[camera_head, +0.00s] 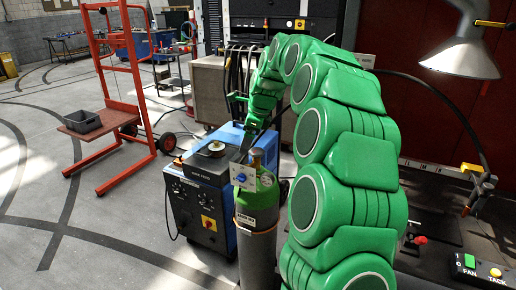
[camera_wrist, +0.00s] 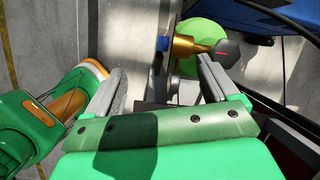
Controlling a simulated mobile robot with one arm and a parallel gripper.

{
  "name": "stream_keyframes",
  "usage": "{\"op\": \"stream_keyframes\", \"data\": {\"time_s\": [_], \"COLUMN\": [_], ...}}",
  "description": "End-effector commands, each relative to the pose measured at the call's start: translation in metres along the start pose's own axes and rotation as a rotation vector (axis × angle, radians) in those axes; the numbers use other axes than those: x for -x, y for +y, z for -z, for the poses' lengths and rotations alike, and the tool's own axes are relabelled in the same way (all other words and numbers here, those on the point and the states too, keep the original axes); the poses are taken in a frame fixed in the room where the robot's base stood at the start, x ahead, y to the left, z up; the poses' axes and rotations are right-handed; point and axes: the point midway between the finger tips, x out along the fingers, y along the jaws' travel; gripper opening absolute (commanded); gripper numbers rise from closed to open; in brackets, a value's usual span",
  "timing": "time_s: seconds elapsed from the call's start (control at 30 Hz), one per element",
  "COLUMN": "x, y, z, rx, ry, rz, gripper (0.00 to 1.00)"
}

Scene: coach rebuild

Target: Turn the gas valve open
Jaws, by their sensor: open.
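The gas cylinder (camera_head: 258,225) stands upright, grey with a green shoulder (camera_head: 266,190), beside the blue welding machine. A brass valve (camera_head: 256,155) sits on its top, with a blue knob (camera_head: 241,178) on a small pale plate facing the camera. In the wrist view the brass valve (camera_wrist: 185,47) and part of the blue knob (camera_wrist: 162,43) show beyond my gripper (camera_wrist: 160,66), near the right finger. My gripper is open and holds nothing. In the head view my fingers are small and dark near the valve; I cannot tell whether they touch it.
The blue welding machine (camera_head: 200,195) stands just left of the cylinder. A red hand truck (camera_head: 110,90) with a grey bin (camera_head: 84,121) is farther left. A workbench (camera_head: 440,235) with a lamp (camera_head: 462,55) is at right. Floor at front left is clear.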

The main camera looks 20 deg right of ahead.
Motion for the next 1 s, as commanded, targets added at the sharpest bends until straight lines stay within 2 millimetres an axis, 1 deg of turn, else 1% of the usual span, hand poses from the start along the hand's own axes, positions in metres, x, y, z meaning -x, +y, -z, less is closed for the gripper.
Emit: {"op": "stream_keyframes", "data": {"time_s": [0.03, 0.2, 0.3, 0.43, 0.5, 0.6, 0.77, 0.87, 1.0], "x": [-0.005, -0.018, -0.026, -0.032, -0.034, -0.037, -0.041, -0.048, -0.063], "y": [-0.014, -0.057, -0.08, -0.101, -0.108, -0.114, -0.116, -0.116, -0.117], "z": [0.004, 0.021, 0.032, 0.043, 0.048, 0.052, 0.053, 0.053, 0.053], "rx": [-0.058, -0.27, -0.385, -0.499, -0.54, -0.574, -0.585, -0.583, -0.583], "ry": [-0.003, -0.015, -0.02, -0.028, -0.03, -0.032, -0.033, -0.033, -0.032], "rz": [0.01, 0.048, 0.07, 0.093, 0.102, 0.107, 0.109, 0.109, 0.108], "gripper": [0.87, 0.87, 0.87, 0.87, 0.87, 0.87, 0.87, 0.87, 0.87]}}
